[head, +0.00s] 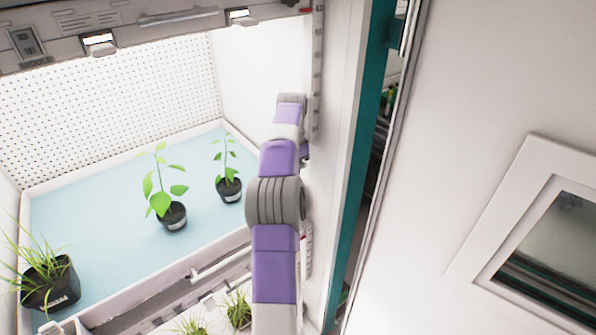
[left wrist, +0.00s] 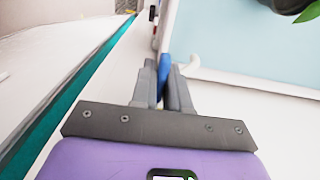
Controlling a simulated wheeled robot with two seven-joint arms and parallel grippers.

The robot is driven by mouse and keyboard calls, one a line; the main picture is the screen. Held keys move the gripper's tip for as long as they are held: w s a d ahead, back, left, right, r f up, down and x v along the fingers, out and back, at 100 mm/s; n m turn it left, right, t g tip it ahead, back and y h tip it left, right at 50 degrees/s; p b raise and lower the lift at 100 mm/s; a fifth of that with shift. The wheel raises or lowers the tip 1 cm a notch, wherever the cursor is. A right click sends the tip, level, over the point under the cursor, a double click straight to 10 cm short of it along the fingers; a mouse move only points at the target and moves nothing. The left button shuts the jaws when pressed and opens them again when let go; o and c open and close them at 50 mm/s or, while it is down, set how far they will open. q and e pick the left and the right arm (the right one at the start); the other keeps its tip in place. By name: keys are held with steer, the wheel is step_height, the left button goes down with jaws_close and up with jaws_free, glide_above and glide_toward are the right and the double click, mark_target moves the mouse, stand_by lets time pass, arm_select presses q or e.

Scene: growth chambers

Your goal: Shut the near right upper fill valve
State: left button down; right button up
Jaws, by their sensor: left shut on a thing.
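My left gripper (left wrist: 163,72) shows in the left wrist view with its two grey fingers closed around a narrow blue piece, which looks like a valve handle (left wrist: 164,62). The handle sticks out past the fingertips, by the white post at the chamber's edge. A white curved hook or spout (left wrist: 188,64) is just right of it. The valve's body is mostly hidden by the fingers, so I cannot tell the handle's angle to its pipe. In the head view, my purple and grey arm runs up along the chamber's right side and hides the gripper and valve. My right gripper is not in view.
The open chamber has a pale blue tray floor (head: 90,205) with potted plants, including a leafy one (head: 172,216) and a smaller one (head: 229,190). A teal-edged door (head: 360,170) stands close right of my arm. More grassy plants (head: 238,310) sit below.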

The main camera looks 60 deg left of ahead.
arm_select(q)
steer(key=shift+f, duration=0.15)
steer(key=c, duration=1.2)
jaws_free()
